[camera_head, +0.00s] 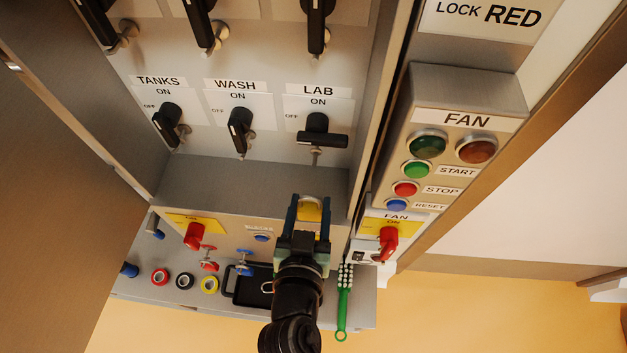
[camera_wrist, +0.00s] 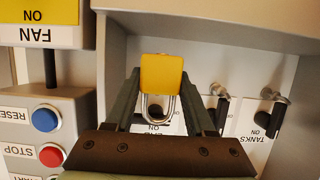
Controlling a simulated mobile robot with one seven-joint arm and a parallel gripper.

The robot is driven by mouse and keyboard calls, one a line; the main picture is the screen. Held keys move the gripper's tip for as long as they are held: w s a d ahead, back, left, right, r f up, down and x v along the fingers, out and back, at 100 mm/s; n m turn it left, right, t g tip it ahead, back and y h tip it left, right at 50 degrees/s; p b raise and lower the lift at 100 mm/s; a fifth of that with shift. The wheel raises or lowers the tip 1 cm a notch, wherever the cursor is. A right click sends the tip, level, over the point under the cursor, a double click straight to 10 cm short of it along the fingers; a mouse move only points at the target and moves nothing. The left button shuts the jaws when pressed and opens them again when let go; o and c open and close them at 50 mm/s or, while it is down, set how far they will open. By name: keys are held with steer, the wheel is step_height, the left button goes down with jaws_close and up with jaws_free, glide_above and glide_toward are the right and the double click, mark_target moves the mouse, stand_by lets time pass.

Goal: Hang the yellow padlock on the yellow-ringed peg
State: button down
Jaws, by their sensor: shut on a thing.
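My gripper (camera_head: 310,216) is shut on the yellow padlock (camera_head: 311,209), in front of the lower cabinet edge below the LAB switch. In the wrist view the padlock (camera_wrist: 162,72) sits between the fingertips (camera_wrist: 161,82), its yellow body outward and its silver shackle pointing back toward the palm. The yellow-ringed peg (camera_head: 209,284) is on the ledge at lower left in the head view, seen nearly end-on. It is below and left of my gripper, well apart from the padlock. It does not show in the wrist view.
A red ring (camera_head: 160,277) and a black ring (camera_head: 184,281) sit left of the yellow one. A black tray (camera_head: 250,289), red valve (camera_head: 209,258) and blue valve (camera_head: 244,262) are nearby. The FAN box (camera_head: 437,160) stands right.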

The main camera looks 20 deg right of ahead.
steer(key=s+a+r+b, duration=0.1)
steer(key=s+a+b, duration=0.2)
steer(key=s, duration=1.2)
steer(key=a, duration=0.3)
steer(key=shift+a+r+b, duration=0.15)
steer(key=shift+a+b, duration=0.05)
steer(key=shift+b, duration=0.2)
stand_by(0.5)
stand_by(0.7)
